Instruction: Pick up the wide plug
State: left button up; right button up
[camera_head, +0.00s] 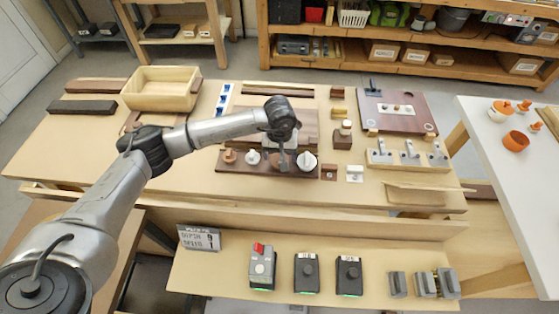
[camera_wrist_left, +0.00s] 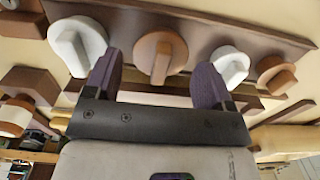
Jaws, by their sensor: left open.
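A dark brown strip (camera_head: 240,168) on the bench holds a row of round-flanged plugs. In the head view they are a small tan plug (camera_head: 230,156), a white plug (camera_head: 253,158), a tan plug (camera_head: 277,159) partly behind my gripper, and a large white plug (camera_head: 307,161), which looks the broadest. My left gripper (camera_head: 283,163) is over the row, pointing down. In the left wrist view my left gripper (camera_wrist_left: 156,82) is open and empty, with the larger tan plug (camera_wrist_left: 160,57) lined up between its fingers. The large white plug (camera_wrist_left: 77,45) is beside one finger. My right gripper is out of view.
Wooden blocks (camera_head: 342,138) and a bracket board (camera_head: 408,155) stand right of the row. An open wooden box (camera_head: 160,88) is at the back left. A lower front shelf holds switch boxes (camera_head: 306,272). The bench left of the strip is partly covered by my arm.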

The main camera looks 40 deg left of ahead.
aim_at(279, 157)
pick_arm(q)
notch_tip(279, 157, down, 4)
jog(key=shift+s+r+b, duration=0.1)
jog(key=shift+r+b, duration=0.1)
jog(key=shift+b, duration=0.1)
jog(key=c, duration=0.5)
jog(key=shift+r, duration=0.15)
